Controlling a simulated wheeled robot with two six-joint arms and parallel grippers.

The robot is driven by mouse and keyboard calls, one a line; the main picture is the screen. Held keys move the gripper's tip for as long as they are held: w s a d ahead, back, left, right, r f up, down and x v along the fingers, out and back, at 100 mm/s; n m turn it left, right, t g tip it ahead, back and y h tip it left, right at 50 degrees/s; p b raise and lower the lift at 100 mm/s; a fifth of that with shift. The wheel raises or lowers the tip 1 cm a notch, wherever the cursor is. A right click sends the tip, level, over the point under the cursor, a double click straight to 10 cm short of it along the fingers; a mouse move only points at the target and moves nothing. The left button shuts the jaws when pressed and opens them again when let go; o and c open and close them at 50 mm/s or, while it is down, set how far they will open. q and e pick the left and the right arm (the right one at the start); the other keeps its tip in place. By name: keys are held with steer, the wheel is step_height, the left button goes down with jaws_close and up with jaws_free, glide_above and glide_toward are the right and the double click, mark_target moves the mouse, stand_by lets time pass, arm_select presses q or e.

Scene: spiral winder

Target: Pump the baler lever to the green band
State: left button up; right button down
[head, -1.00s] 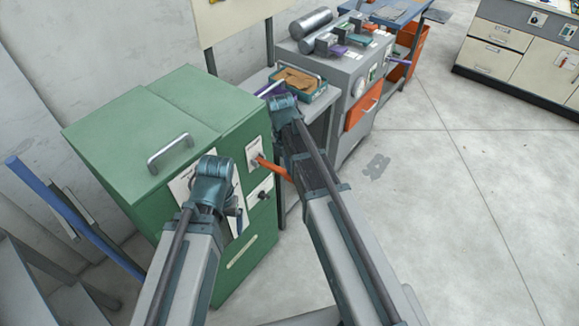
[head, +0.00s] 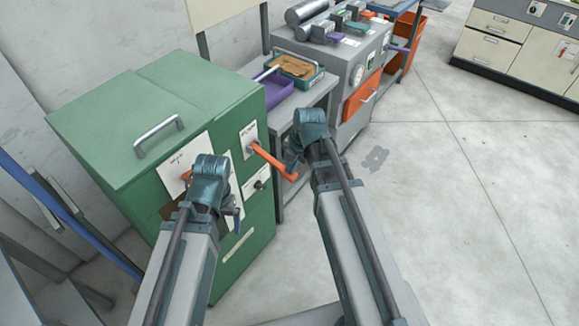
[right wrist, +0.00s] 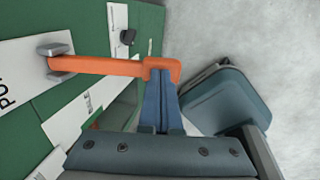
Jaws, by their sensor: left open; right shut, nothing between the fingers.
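The green baler (head: 150,110) stands at the left with a silver handle on its lid. Its orange lever (head: 272,160) sticks out from the front beside a white label and slopes down to the right. In the right wrist view the lever (right wrist: 105,66) runs from a grey bracket to a bent end. My right gripper (right wrist: 160,82) is shut and empty, its blue fingertips at that bent end; I cannot tell whether they touch. It also shows in the head view (head: 293,168). My left gripper (head: 212,190) is open in front of the baler's face, its fingers partly hidden. I cannot make out a green band.
A black knob (head: 259,184) sits on a label below the lever. A grey bench with a purple tray (head: 275,88) and a grey machine with a gauge (head: 357,75) stand behind. The floor at the right is clear.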

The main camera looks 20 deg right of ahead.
step_height(320, 180, down, 2)
steer(key=shift+s+f+t+y+b, duration=0.1)
steer(key=shift+f+t+y+b, duration=0.3)
steer(key=shift+b, duration=0.6)
steer(key=shift+w+a+f+b, duration=0.1)
steer(key=shift+w+f+b, duration=0.15)
steer(key=shift+b, duration=0.4)
arm_select(q)
step_height(320, 180, down, 5)
steer(key=shift+s+r, duration=0.1)
steer(key=shift+r, duration=0.1)
arm_select(e)
steer(key=shift+s+f, duration=0.1)
steer(key=shift+f, duration=0.05)
steer(key=shift+s+f, duration=0.1)
